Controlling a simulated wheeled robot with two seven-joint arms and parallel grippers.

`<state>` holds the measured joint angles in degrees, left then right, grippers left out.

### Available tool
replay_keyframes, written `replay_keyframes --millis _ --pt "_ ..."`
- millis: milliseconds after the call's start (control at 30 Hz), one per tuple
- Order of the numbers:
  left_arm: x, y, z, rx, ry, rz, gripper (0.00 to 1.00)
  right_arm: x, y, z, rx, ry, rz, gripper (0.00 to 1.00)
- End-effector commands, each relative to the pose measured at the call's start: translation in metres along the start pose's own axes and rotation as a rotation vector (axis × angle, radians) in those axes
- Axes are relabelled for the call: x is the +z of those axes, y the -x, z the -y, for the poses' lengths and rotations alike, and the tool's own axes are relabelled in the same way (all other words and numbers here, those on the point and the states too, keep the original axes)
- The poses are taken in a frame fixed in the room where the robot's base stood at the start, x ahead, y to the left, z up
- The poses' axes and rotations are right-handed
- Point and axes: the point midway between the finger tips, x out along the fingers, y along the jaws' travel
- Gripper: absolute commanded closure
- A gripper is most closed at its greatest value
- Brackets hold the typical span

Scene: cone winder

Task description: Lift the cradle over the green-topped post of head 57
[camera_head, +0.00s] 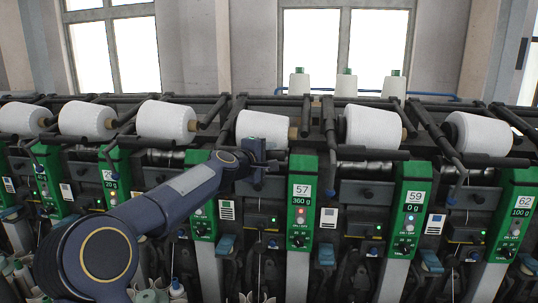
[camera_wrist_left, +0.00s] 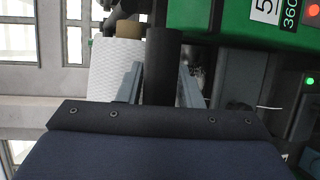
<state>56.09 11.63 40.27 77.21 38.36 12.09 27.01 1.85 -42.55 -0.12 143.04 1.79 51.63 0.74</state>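The green-topped post of head 57 (camera_head: 301,203) stands right of centre in the head view, with a 360 g display and a red light. It shows at the upper right in the left wrist view (camera_wrist_left: 225,15). The cradle, with a dark handle bar (camera_wrist_left: 163,60), lies in front of a white yarn package (camera_head: 262,126). My left gripper (camera_head: 258,160) is at this bar, just left of the post. Its fingers (camera_wrist_left: 162,82) stand apart on either side of the bar, seemingly with slight gaps; contact is unclear. My right gripper is not in view.
Neighbouring head 59 (camera_head: 411,209) stands to the right, and more green posts with white packages run along the row. White cones (camera_head: 346,84) stand on top at the back. My left arm hides part of the machine front at left.

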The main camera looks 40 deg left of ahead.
Motion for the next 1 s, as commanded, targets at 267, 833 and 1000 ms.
replay_keyframes --millis 267,833,1000 --pt "0.0 0.0 0.0 -0.001 0.0 0.0 1.0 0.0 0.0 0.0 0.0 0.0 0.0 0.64" --pt "0.012 0.027 -0.088 0.006 -0.002 0.0 1.0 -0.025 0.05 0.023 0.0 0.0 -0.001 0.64" --pt "0.012 0.03 -0.099 0.004 -0.001 -0.001 1.0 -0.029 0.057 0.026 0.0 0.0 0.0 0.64"
